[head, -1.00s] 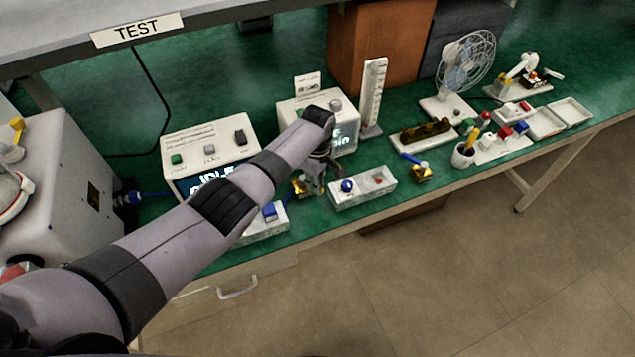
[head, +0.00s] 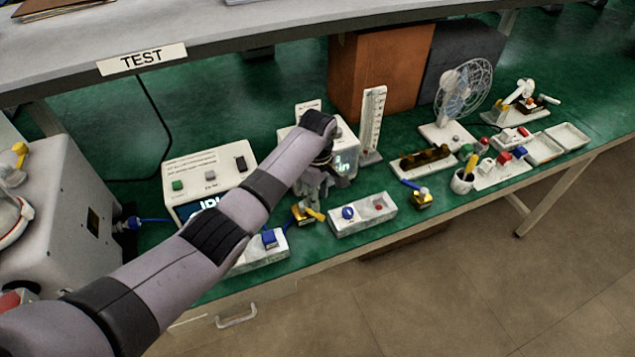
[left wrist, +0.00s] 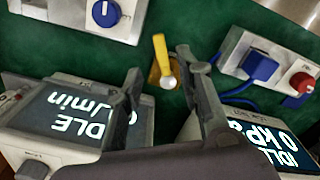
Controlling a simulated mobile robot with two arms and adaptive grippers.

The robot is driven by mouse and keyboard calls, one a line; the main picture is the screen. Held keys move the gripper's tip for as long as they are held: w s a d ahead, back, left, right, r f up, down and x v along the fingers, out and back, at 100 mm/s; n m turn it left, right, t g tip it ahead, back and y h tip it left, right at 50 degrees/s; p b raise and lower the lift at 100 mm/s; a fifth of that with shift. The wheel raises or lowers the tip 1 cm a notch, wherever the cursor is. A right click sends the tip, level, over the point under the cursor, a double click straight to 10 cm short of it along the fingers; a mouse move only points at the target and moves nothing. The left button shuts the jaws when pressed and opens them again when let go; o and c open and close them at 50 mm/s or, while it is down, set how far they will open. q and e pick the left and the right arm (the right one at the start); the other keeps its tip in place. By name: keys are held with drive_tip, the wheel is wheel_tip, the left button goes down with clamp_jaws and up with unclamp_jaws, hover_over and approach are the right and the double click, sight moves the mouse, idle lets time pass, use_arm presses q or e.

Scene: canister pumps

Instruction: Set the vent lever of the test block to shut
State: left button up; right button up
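The brass test block (head: 300,216) sits on the green bench, left of the white panel with a blue knob. Its yellow vent lever (head: 316,214) points toward the right and front in the head view. In the left wrist view the lever (left wrist: 160,52) points up the picture from its pivot on the brass block (left wrist: 155,76). My left gripper (head: 318,190) is above and just behind the block, partly hidden by my wrist. In the left wrist view its fingers (left wrist: 160,78) are apart, with the lever showing between them and nothing held. My right gripper is out of view.
A white panel with a blue knob (head: 362,214) is close right of the block. A display box (head: 208,178) and a blue-plug panel (head: 258,250) are left. Another brass block (head: 421,200) stands further right. The TEST shelf (head: 250,35) overhangs the back.

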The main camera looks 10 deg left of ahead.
use_arm(q)
wheel_tip(320, 180, up, 6)
drive_tip(key=shift+f, duration=0.1)
idle(0.5)
